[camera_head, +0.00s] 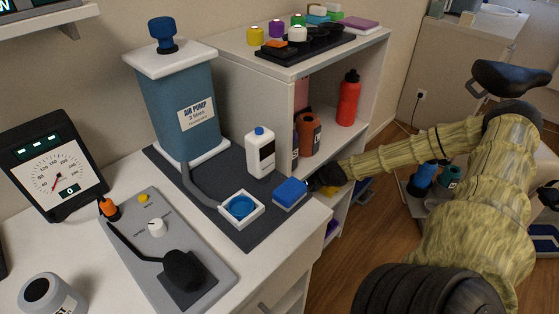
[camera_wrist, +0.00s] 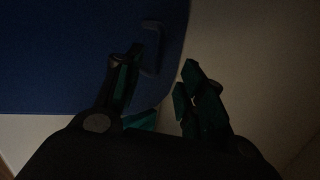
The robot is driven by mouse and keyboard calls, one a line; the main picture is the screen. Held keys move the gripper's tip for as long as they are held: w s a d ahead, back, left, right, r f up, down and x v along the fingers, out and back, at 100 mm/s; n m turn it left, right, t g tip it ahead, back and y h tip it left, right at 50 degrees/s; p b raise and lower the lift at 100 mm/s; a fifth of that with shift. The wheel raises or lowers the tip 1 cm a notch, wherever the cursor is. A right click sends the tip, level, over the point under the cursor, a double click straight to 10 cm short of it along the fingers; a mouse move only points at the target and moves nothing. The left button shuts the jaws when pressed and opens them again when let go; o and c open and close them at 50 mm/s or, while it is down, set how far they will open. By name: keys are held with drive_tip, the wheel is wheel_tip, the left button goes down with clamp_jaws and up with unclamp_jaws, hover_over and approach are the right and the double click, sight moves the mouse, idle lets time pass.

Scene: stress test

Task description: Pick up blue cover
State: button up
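A blue cover (camera_head: 290,192), a small blue block shape with a pale lower edge, sits on the dark mat near the counter's right edge. My gripper (camera_head: 318,180) is just right of it in the head view, close to its right side; contact cannot be told. In the wrist view my gripper (camera_wrist: 163,68) has its two fingers apart. A large blue surface (camera_wrist: 60,50), apparently the cover, fills the upper left, behind the left finger. The right finger is over a pale surface. The wrist view is very dark.
A white square holder with a round blue centre (camera_head: 240,208) is left of the cover. A white bottle (camera_head: 260,152) and the blue air pump (camera_head: 183,105) stand behind. A shelf unit (camera_head: 270,100) rises behind the mat, near my arm.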

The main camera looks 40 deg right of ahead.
drive_tip(key=shift+w+a+f+b, duration=0.15)
drive_tip(key=shift+w+f+b, duration=0.25)
drive_tip(key=shift+f+b, duration=0.3)
drive_tip(key=shift+w+a+f+b, duration=0.1)
drive_tip(key=shift+w+f+b, duration=0.35)
drive_tip(key=shift+b, duration=0.35)
drive_tip(key=shift+b+x, duration=1.05)
drive_tip(key=shift+x, duration=0.05)
drive_tip(key=shift+w, duration=0.1)
drive_tip(key=shift+a+r, duration=0.1)
clamp_jaws()
